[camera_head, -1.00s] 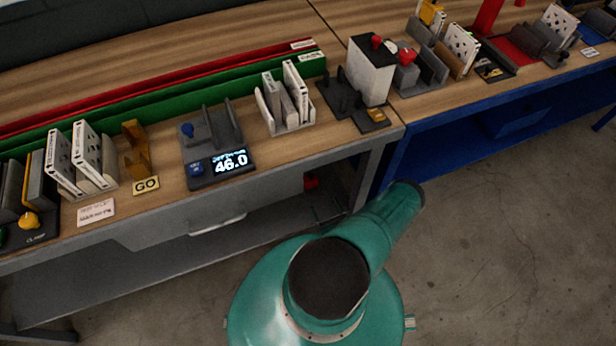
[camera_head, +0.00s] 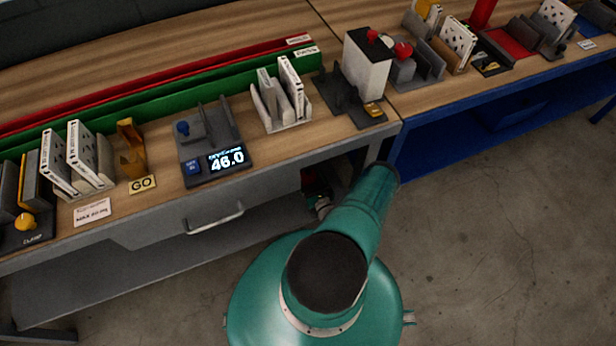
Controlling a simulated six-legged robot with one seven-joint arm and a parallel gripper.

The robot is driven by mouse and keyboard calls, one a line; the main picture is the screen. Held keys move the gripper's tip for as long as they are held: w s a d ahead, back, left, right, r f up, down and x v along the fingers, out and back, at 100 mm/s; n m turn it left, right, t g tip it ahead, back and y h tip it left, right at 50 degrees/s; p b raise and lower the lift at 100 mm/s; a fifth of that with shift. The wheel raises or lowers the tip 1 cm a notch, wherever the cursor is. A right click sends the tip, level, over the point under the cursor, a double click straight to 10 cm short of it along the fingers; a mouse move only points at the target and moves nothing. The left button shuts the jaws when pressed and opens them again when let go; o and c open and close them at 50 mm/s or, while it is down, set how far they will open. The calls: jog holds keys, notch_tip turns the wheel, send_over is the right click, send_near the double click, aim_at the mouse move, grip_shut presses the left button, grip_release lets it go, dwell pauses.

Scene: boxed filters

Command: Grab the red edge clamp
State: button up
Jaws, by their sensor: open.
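I cannot pick out the red edge clamp for certain. A small red knob (camera_head: 372,35) shows at the top of a white block. Another rounded red piece (camera_head: 403,50) shows at the grey slotted holder just right of that block. A label reading "CLAMP" lies at the far left, by a yellow knob (camera_head: 25,222). My teal arm rises at the bottom centre and reaches toward the bench's front edge. My gripper cannot be made out, so its fingers and anything near them are hidden from me.
The wooden bench holds a display (camera_head: 226,159) reading 46.0, a GO sign (camera_head: 142,184), boxed filters in grey racks, the white block (camera_head: 366,68), and long green (camera_head: 200,90) and red bins behind. A drawer handle (camera_head: 214,219) sticks out in front. Floor at right is clear.

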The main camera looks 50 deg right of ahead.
aim_at(308, 176)
jog(key=shift+x, duration=1.15)
jog(key=c, duration=1.1)
jog(key=shift+r, duration=0.15)
